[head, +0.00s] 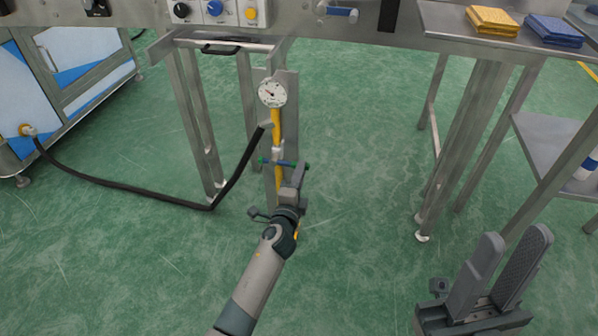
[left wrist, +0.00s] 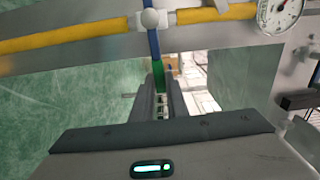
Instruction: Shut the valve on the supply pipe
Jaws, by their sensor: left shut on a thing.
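The yellow supply pipe (head: 275,128) runs upright below the bench, with a round gauge (head: 272,92) at its top. The valve handle (head: 285,163) is a blue bar with green ends, lying crosswise to the pipe. In the left wrist view the handle (left wrist: 153,42) also stands square to the pipe (left wrist: 60,38), at a white hub (left wrist: 150,18). My left gripper (head: 299,171) is shut on the handle's right green end; its fingers (left wrist: 160,98) partly hide that end. My right gripper (head: 512,245) is open and empty at the lower right, far from the valve.
A black hose (head: 130,188) runs from the pipe to a blue and white cabinet (head: 70,75) at left. Metal bench legs (head: 192,120) stand near the pipe. A side table with yellow (head: 492,20) and blue (head: 553,30) cloths is at upper right. Green floor between is clear.

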